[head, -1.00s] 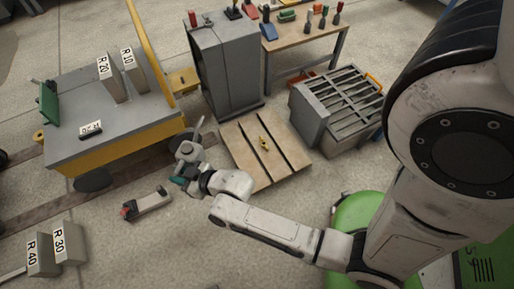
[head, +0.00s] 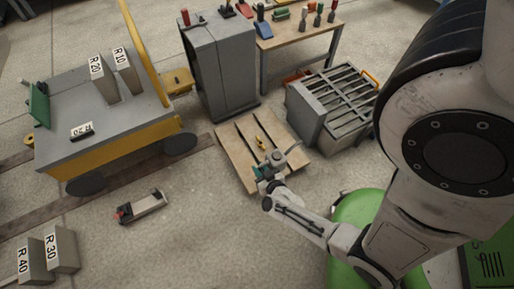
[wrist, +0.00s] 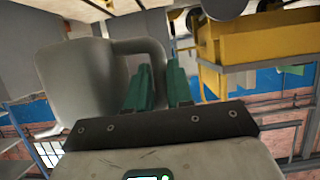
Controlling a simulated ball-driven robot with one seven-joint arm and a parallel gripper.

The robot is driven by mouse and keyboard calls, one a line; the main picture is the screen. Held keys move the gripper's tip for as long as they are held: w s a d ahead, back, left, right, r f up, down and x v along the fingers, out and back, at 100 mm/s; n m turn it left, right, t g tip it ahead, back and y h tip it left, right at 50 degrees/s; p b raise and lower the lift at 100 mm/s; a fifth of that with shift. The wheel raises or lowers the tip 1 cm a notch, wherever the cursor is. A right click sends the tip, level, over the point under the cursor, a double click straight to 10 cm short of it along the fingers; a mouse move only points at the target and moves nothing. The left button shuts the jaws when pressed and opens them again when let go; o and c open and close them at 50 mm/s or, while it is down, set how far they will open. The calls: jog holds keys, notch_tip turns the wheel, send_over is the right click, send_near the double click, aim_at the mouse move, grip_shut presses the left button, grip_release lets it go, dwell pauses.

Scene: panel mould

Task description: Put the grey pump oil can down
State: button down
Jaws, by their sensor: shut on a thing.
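The grey pump oil can (head: 277,159) appears in front of the lower right part of the wooden pallet (head: 229,158) in the head view, its spout pointing up and right. I cannot tell whether it touches the pallet. In the wrist view the can's grey body (wrist: 85,85) fills the left side, with its curved handle reaching over to the fingers. My gripper (head: 263,172) is shut on the can, its green fingers (wrist: 160,88) at the handle. The can's underside is hidden.
A small brass-coloured part (head: 261,144) lies on the pallet close behind the can. A grey slatted crate (head: 309,112) stands right of the pallet, and a grey cabinet (head: 222,75) behind it. A yellow-sided cart (head: 75,147) is at left.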

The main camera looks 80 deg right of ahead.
jog(key=shift+w+d+f+b, duration=1.2)
jog(key=shift+w+f+b, duration=0.4)
jog(key=shift+w, duration=0.25)
jog(key=shift+w+d+f+b, duration=1.15)
jog(key=shift+w+f+b, duration=0.35)
jog(key=shift+w+b, duration=0.25)
jog(key=shift+w+d+f+b, duration=1.2)
jog(key=shift+w+f+b, duration=0.35)
jog(key=shift+w, duration=0.35)
jog(key=shift+w+d+f, duration=0.1)
jog(key=shift+w+f, duration=0.05)
jog(key=shift+f, duration=0.05)
jog(key=f+b, duration=0.3)
jog(key=b, duration=0.1)
jog(key=shift+w+f, duration=0.2)
jog(key=c, duration=1)
grip_release()
